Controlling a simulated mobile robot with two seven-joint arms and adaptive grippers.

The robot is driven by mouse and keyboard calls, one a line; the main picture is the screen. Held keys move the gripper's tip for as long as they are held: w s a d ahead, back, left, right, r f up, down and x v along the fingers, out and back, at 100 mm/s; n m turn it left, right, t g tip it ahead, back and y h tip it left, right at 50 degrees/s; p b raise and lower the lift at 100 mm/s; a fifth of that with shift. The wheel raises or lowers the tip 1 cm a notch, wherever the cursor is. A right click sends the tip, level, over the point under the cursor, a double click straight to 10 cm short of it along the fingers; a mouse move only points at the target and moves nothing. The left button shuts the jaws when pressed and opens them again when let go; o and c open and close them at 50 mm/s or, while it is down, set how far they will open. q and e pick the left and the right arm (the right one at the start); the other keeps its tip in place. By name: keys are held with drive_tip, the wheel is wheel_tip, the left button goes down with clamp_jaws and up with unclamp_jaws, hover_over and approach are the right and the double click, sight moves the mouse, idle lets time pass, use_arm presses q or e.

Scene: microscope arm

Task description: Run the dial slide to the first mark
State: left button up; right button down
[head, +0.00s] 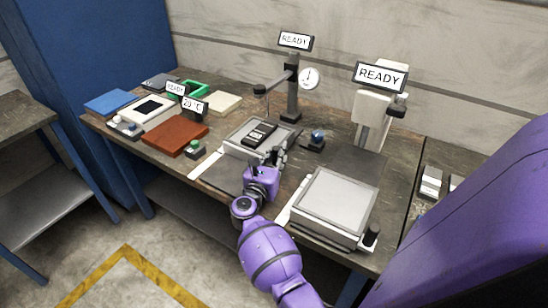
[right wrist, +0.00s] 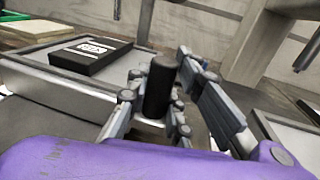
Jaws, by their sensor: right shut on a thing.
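The dial stand (head: 292,97) stands towards the back of the bench, with a round white dial (head: 309,78) and a READY sign on top. In front of it is a grey slide (head: 236,150) carrying a black labelled block (head: 258,133), which also shows in the right wrist view (right wrist: 90,55). My right gripper (head: 278,155) is at the slide's right side. In the right wrist view its fingers are shut around an upright black knob (right wrist: 160,85). The knob is hidden by the gripper in the head view. No marks are legible on the slide. My left gripper is out of view.
A second slide table (head: 327,202) with its own black knob (head: 371,234) stands to the right, below another READY column (head: 372,115). Trays and a red-brown plate (head: 175,138) fill the left.

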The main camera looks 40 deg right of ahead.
drive_tip(key=c, duration=1.5)
unclamp_jaws()
drive_tip(key=shift+c, duration=0.2)
drive_tip(key=shift+s+a+f, duration=0.1)
drive_tip(key=shift+s+a, duration=0.15)
drive_tip(key=shift+a, duration=0.15)
drive_tip(key=v, duration=1.1)
